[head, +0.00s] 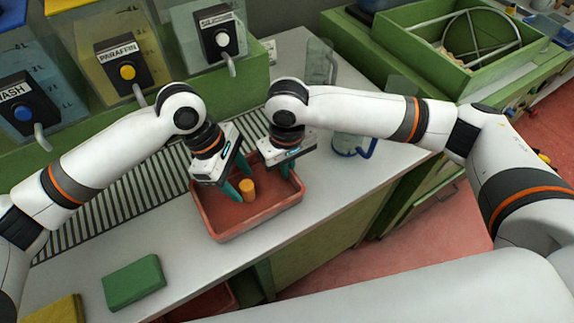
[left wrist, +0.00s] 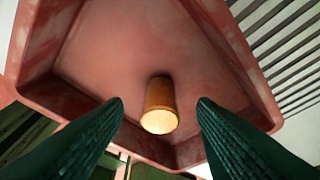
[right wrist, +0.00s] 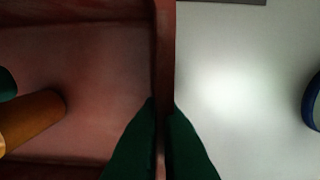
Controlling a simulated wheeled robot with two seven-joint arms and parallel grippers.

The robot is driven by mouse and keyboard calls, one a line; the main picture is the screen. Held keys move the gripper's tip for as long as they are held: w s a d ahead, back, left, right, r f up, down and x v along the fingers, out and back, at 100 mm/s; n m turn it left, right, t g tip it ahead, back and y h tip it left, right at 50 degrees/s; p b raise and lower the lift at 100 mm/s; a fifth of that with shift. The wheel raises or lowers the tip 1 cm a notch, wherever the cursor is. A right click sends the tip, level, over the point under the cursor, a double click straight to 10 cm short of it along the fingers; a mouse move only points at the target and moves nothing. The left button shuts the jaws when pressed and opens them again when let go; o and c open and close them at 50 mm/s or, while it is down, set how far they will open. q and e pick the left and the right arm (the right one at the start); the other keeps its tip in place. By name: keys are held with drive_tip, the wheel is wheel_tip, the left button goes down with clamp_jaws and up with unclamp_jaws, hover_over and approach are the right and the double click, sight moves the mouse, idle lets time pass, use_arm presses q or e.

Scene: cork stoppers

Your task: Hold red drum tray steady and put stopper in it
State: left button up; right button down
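The red drum tray (head: 217,222) is a shallow red tray on the white bench. The orange-brown cork stopper (head: 248,190) stands on its floor, seemingly upright. My left gripper (head: 238,184) is over the tray beside the stopper. In the left wrist view the stopper (left wrist: 160,105) shows beyond and between the open fingertips (left wrist: 160,102), touching neither. My right gripper (head: 287,168) is at the tray's right far side. In the right wrist view its fingers (right wrist: 163,105) are closed on either side of the tray wall (right wrist: 164,50). The stopper (right wrist: 35,118) also shows there, left of the wall.
A green block (head: 133,282) and a yellow block (head: 57,311) lie at the front left. Dispensers, including one labelled PARAFFIN (head: 122,65), stand at the back. A blue-handled jug (head: 352,145) stands right of my right gripper. The bench's front edge runs close to the tray.

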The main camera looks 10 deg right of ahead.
use_arm(q)
drive_tip(key=shift+r, duration=0.1)
drive_tip(key=v, duration=1.2)
use_arm(e)
drive_tip(key=c, duration=1.5)
unclamp_jaws()
drive_tip(key=shift+c, duration=0.2)
wheel_tip(320, 180, up, 12)
